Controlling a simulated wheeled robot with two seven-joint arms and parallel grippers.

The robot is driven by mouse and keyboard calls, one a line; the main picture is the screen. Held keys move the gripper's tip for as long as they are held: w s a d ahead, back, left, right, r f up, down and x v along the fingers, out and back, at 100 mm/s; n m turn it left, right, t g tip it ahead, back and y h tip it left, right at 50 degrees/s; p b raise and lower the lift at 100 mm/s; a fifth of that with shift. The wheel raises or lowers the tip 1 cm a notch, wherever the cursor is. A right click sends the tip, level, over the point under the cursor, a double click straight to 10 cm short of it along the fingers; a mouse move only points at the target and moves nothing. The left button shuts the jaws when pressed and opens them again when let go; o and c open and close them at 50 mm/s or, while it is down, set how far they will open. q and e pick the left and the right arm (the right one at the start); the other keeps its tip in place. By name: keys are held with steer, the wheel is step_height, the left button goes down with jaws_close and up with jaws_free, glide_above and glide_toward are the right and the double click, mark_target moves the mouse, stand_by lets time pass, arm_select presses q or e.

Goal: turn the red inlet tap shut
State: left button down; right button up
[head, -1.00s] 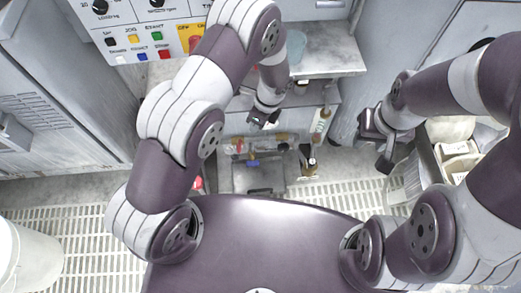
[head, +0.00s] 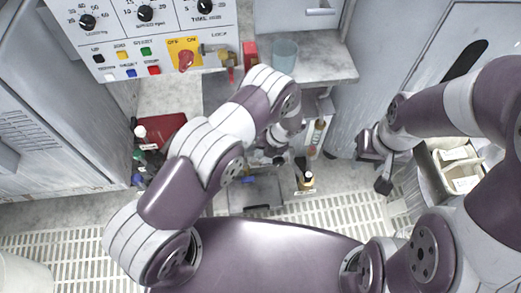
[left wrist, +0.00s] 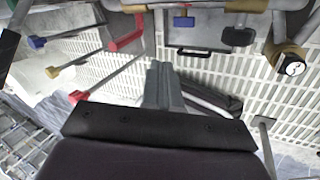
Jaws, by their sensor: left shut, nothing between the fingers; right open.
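In the left wrist view, a red bar handle (left wrist: 127,40) hangs from the pipework at the top left. A second red handle (left wrist: 78,96) sits on a thin rod lower left; the frames do not label either as the inlet tap. A blue handle (left wrist: 184,22) and a black handle (left wrist: 238,37) are on the pipework to the right. My left gripper (left wrist: 162,68) is shut and empty, apart from these handles. In the head view, my left gripper (head: 270,160) is low at the pipework, which my arm mostly hides. My right gripper (head: 373,164) is open and empty at the right.
A control panel (head: 146,40) with knobs and buttons stands at the back left. A bin (head: 427,165) is at the right.

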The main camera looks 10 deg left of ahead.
arm_select(q)
steer(key=a+f, duration=0.4)
steer(key=a, duration=0.2)
steer(key=shift+s+f+b, duration=0.2)
steer(key=shift+s+b, duration=0.05)
steer(key=shift+b, duration=0.2)
steer(key=shift+a, duration=0.1)
steer(key=shift+s+a+r+p, duration=0.15)
steer(key=shift+a+p, duration=0.1)
steer(key=shift+a, duration=0.3)
steer(key=shift+s+a+r+p, duration=0.1)
steer(key=shift+a+p, duration=0.1)
steer(key=shift+a, duration=0.3)
steer(key=p+v, duration=0.3)
steer(key=v, duration=0.9)
steer(key=shift+d+r, duration=0.2)
steer(key=shift+d, duration=0.15)
